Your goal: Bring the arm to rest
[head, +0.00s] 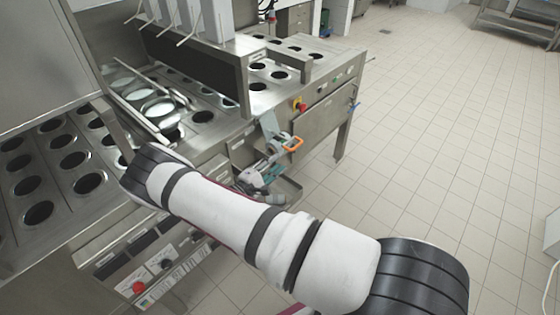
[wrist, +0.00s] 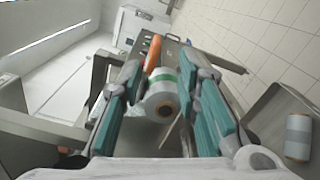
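My arm reaches from the lower right of the head view toward the front side of the steel cup-filling machine (head: 320,118). My gripper (wrist: 163,72) shows in the wrist view with its two teal fingers spread apart. A pale roll (wrist: 160,98) with an orange-brown core shows between the fingers. The fingers look clear of its sides, and I see no firm contact. An orange handle (wrist: 152,52) lies just past the roll, and it also shows in the head view (head: 291,144). In the head view the gripper is small and partly hidden by my arm.
A second roll (wrist: 298,137) lies in a grey tray (wrist: 262,112) at the right of the wrist view. The machine has rows of round cup holes and a red knob (head: 300,106). Open tiled floor (head: 440,130) lies to the right.

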